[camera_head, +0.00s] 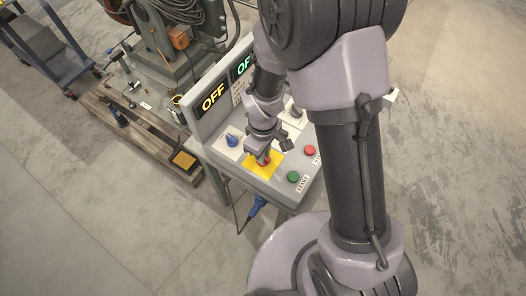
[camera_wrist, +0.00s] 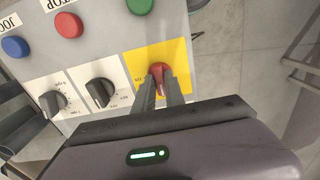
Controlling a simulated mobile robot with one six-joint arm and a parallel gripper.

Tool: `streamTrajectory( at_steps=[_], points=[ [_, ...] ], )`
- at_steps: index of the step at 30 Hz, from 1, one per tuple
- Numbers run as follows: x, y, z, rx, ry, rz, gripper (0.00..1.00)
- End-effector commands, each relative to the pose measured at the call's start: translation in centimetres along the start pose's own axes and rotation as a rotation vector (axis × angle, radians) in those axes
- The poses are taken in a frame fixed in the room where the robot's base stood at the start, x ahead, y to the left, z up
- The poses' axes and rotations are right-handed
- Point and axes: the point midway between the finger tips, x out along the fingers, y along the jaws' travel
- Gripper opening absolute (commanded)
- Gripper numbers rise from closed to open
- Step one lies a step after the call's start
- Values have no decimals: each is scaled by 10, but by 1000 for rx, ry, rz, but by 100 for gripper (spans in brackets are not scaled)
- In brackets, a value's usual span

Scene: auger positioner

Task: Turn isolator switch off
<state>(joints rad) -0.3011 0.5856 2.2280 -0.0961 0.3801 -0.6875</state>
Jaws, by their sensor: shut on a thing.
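The isolator switch (camera_wrist: 158,71) is a red rotary knob on a yellow plate (camera_wrist: 180,54) of the control panel. In the head view the red knob (camera_head: 265,160) shows only in part, below my gripper, on the yellow plate (camera_head: 254,170). My gripper (camera_wrist: 160,84) is shut on the red knob, with one finger on each side of it. The knob's lower part is hidden between the fingers in the wrist view. The plate's lettering is too small or hidden to read its position.
Two black rotary knobs (camera_wrist: 100,92) (camera_wrist: 54,103) on white plates sit beside the yellow plate. Green (camera_head: 293,177) and red (camera_head: 309,150) buttons and a blue knob (camera_head: 231,140) are close by. A raised display (camera_head: 213,97) reads OFF behind the panel.

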Motion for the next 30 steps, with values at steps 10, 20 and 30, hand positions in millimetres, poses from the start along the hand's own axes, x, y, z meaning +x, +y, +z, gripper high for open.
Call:
streamTrajectory(
  at_steps=[10,20,30],
  points=[
    [-1,1,-1,-33,3,2,0],
    [-1,1,-1,-33,3,2,28],
    [-1,0,0,-31,1,1,36]
  ],
)
